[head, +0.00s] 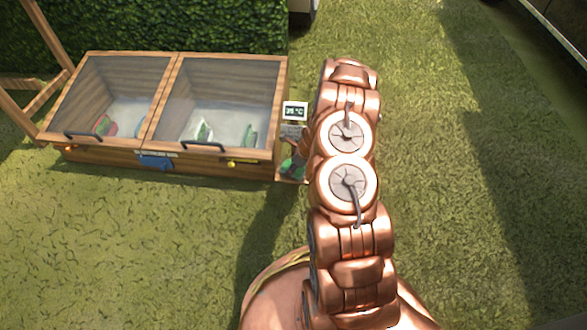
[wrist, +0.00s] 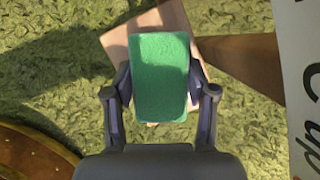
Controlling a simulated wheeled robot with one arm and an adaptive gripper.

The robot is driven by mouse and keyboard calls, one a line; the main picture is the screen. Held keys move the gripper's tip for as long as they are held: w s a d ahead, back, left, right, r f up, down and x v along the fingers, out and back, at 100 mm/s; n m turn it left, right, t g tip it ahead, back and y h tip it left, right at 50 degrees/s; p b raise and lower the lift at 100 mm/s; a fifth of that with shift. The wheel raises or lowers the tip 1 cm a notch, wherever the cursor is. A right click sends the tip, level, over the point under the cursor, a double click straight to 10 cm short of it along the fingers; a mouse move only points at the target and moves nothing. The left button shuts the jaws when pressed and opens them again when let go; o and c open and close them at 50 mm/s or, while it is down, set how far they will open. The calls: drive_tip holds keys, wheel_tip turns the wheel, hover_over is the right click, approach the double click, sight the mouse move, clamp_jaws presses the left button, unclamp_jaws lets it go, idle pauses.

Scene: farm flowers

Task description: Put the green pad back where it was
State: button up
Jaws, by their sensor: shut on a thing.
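The green pad (wrist: 160,85) is a flat rectangle with a rough surface, seen upright in the middle of the wrist view. My gripper (wrist: 160,95) has a finger on each side of the pad and is shut on it. Behind the pad is a small wooden board or shelf (wrist: 115,40), partly hidden by the pad. I cannot tell whether the pad touches it. In the head view, my arm hides most of the gripper; a bit of green shows beside the small wooden ledge (head: 288,180) at the right end of the wooden box.
A wooden cold frame (head: 110,160) with two clear lids (head: 225,90) stands at the left; several colourful items lie inside. A small display (head: 295,111) is at its right end. A white sign (wrist: 305,60) is close at the right in the wrist view. Open grass (head: 450,230) lies to the right.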

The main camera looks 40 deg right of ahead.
drive_tip(key=shift+f, duration=0.1)
drive_tip(key=o, duration=0.7)
drive_tip(key=shift+o, duration=0.2)
